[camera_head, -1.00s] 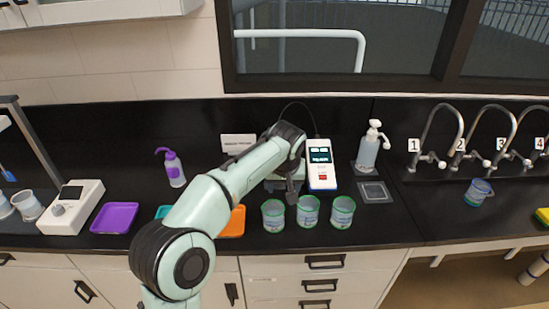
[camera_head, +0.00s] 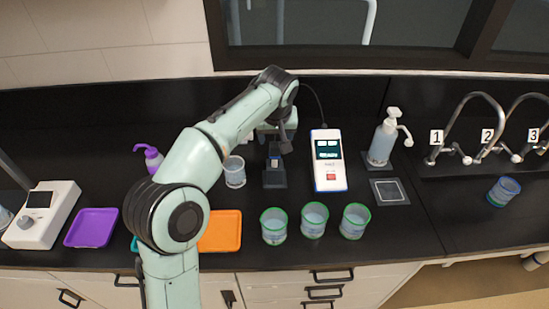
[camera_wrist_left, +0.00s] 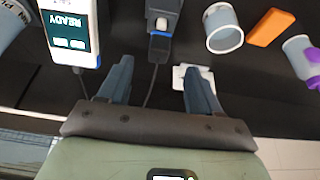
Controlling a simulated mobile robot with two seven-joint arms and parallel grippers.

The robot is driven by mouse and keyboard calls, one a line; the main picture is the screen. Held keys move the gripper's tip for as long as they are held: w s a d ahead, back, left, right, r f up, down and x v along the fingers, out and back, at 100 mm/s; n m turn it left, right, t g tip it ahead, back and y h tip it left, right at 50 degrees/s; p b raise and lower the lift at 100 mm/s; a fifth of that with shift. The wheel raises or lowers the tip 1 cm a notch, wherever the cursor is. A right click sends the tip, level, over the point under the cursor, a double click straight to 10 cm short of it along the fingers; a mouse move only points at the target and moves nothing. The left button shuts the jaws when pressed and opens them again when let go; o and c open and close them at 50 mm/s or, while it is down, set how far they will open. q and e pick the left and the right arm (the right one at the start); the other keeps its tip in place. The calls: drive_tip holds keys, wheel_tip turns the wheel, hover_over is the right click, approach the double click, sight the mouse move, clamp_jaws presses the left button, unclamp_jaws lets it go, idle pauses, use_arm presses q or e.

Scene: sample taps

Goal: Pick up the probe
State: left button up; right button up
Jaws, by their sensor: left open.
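The probe (camera_head: 274,160) appears as a dark piece on a dark blue-grey stand (camera_head: 274,181), left of the white meter (camera_head: 327,175). In the left wrist view, the probe (camera_wrist_left: 163,20) has a white part, and a thin cable runs near it. My left gripper (camera_head: 277,134) is just behind the probe, its hand partly hidden by my arm. In the wrist view, the gripper (camera_wrist_left: 156,75) is open and empty, its fingers apart, with the probe and stand ahead of the gap. The meter (camera_wrist_left: 70,35) reads READY, beside one finger. My right gripper is out of view.
Several cups stand around: three green-rimmed ones (camera_head: 313,220) in front, a clear one (camera_head: 234,172) left of the stand. A pump bottle (camera_head: 383,140) and square pad (camera_head: 389,191) are right of the meter. Orange (camera_head: 221,232) and purple (camera_head: 91,228) trays lie left.

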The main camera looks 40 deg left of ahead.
sight(275, 149)
use_arm(q)
drive_tip(key=x, duration=1.2)
drive_tip(key=shift+w+a+r, duration=0.15)
drive_tip(key=shift+w+a, duration=0.1)
drive_tip(key=shift+w, duration=0.05)
drive_tip(key=c, duration=1)
